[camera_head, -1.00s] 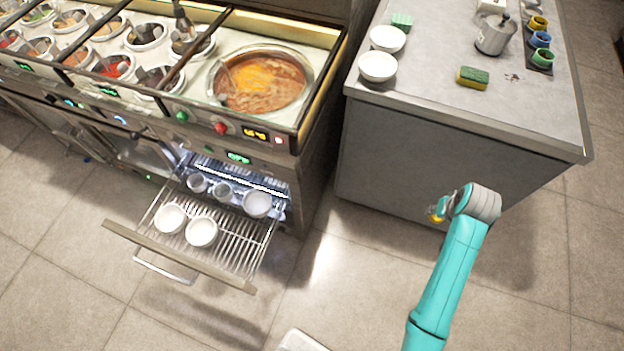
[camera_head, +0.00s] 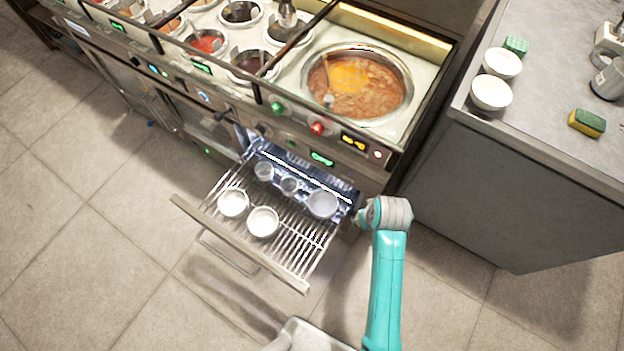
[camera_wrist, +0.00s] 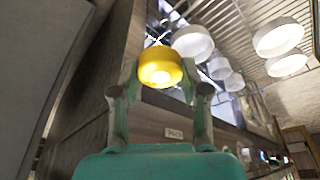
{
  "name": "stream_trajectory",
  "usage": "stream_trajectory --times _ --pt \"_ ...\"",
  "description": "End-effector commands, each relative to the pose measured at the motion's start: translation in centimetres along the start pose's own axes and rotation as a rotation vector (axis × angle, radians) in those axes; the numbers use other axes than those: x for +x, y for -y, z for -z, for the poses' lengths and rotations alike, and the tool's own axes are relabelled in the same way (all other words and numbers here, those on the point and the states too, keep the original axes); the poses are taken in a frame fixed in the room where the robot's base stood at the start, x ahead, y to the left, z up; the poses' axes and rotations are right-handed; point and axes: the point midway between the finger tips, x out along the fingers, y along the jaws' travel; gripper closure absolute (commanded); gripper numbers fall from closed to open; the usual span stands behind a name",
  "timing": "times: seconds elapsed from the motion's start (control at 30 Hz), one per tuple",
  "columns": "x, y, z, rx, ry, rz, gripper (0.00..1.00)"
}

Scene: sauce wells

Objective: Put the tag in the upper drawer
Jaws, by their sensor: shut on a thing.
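My gripper (camera_wrist: 158,84) is shut on a small round yellow tag (camera_wrist: 160,65), seen in the wrist view between its two fingers. In the head view my arm's end stands just right of an open drawer (camera_head: 240,245) with a wire-rack floor, under the counter. The fingers and the tag are mostly hidden there by the wrist. Several white bowls and small cups stand on the rack; the tag is held apart from the rack. The open drawer's rack also shows in the wrist view (camera_wrist: 232,32).
The counter above holds sauce wells and a large round pot of red-brown soup (camera_head: 350,85). A grey cabinet (camera_head: 500,190) with white bowls (camera_head: 491,92) and a sponge (camera_head: 587,123) stands at right. Tiled floor is clear left of the drawer.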

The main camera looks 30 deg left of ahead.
Motion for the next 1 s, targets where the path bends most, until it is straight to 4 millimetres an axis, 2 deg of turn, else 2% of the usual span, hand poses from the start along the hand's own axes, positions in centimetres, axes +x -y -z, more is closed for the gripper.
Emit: stream_trajectory --times 0.03,0.17,0.3,0.4,0.5,0.7,0.77,1.0 --pt "0.3 2.3 0.4 -0.070 0.002 0.022 0.84" --pt "1.6 7.7 0.7 -0.253 0.001 0.076 0.84" --pt "4.1 13.3 0.1 -0.444 0.000 0.135 0.84" --pt "6.3 16.7 -1.0 -0.558 -0.002 0.170 0.84" --pt "8.2 19.1 -2.1 -0.643 -0.007 0.195 0.84" --pt "10.6 21.7 -3.6 -0.733 -0.012 0.220 0.84" --pt "11.1 21.9 -3.9 -0.743 -0.013 0.223 0.84" --pt "14.8 22.0 -5.0 -0.747 -0.012 0.225 0.84"
